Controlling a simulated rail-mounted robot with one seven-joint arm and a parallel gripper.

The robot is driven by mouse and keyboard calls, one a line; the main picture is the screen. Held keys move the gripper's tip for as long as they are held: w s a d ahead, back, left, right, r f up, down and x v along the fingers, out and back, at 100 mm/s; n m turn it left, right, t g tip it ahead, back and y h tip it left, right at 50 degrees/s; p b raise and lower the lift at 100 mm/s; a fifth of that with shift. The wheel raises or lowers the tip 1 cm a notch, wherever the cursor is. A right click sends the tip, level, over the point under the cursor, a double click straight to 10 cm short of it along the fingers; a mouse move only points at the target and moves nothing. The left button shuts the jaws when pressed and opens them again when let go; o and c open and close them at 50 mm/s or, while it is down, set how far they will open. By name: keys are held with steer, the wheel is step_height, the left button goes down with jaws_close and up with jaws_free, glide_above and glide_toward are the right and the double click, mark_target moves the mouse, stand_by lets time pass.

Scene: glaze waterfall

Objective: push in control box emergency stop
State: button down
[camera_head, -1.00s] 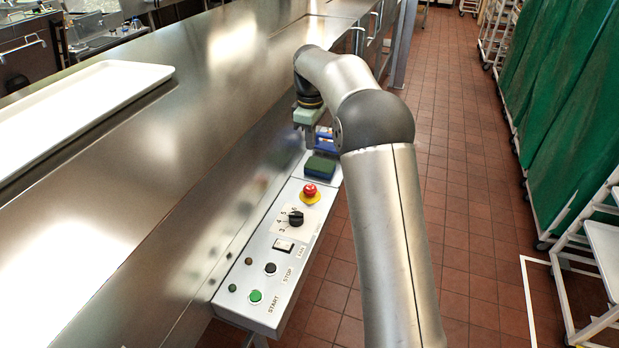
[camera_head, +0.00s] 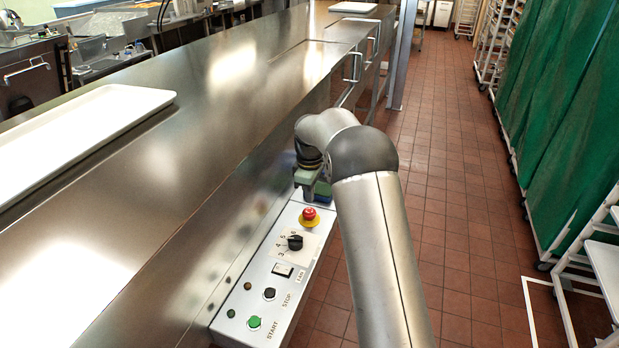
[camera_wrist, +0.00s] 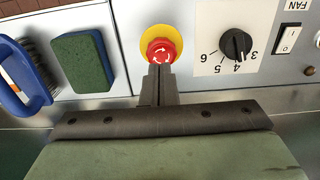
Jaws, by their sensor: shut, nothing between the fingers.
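The control box (camera_head: 262,268) is a long pale metal panel along the side of the steel counter. Its emergency stop (camera_head: 309,214) is a red mushroom button on a yellow ring, at the far end of the controls. In the wrist view the red button (camera_wrist: 161,51) is at top centre. My gripper (camera_wrist: 159,68) is shut and empty, and its fingertips overlap the button's lower edge in that view. Whether they touch it I cannot tell. In the head view my gripper (camera_head: 308,192) is just beyond the button, partly hidden by my arm.
A green sponge (camera_wrist: 82,61) and a blue-handled brush (camera_wrist: 27,75) lie left of the button in the wrist view. A black rotary knob (camera_wrist: 235,43) and a white FAN switch (camera_wrist: 288,38) are to its right. A white tray (camera_head: 88,128) lies on the counter.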

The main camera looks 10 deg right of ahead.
mark_target(310, 211)
steer(key=shift+f, duration=1.65)
step_height(310, 211, down, 2)
steer(key=shift+f+b, duration=0.1)
steer(key=shift+b, duration=0.45)
steer(key=shift+s+f, duration=0.15)
steer(key=shift+s, duration=0.1)
step_height(310, 211, up, 15)
steer(key=p, duration=0.1)
steer(key=shift+w+r, duration=0.2)
